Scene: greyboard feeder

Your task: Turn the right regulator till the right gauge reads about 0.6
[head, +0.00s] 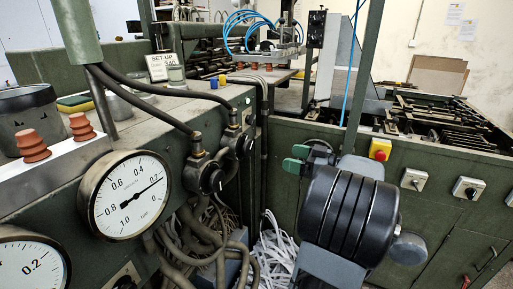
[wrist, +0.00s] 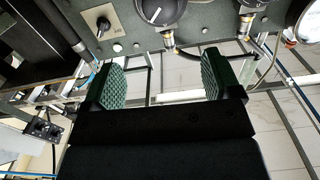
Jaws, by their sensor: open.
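The right gauge (head: 124,195) is a white round dial in a dark rim on the green panel. Its needle points to the upper right, near 0.2. Two black round regulators with hose fittings sit right of it: a nearer one (head: 212,179) and a farther, right one (head: 246,146). My gripper (head: 297,158) is right of both, apart from them, with green pads open and nothing between them. In the wrist view the pads (wrist: 166,76) are spread, and a black knob with a white mark (wrist: 160,10) is at the top edge. I cannot tell which regulator it is.
The left gauge (head: 30,262) is cut off at the lower left. Grey hoses (head: 205,235) hang below the regulators. Orange suction cups (head: 32,145) stand on the ledge. A red-and-yellow button (head: 380,150) and switches are on the right cabinet. A switch plate (wrist: 103,20) shows in the wrist view.

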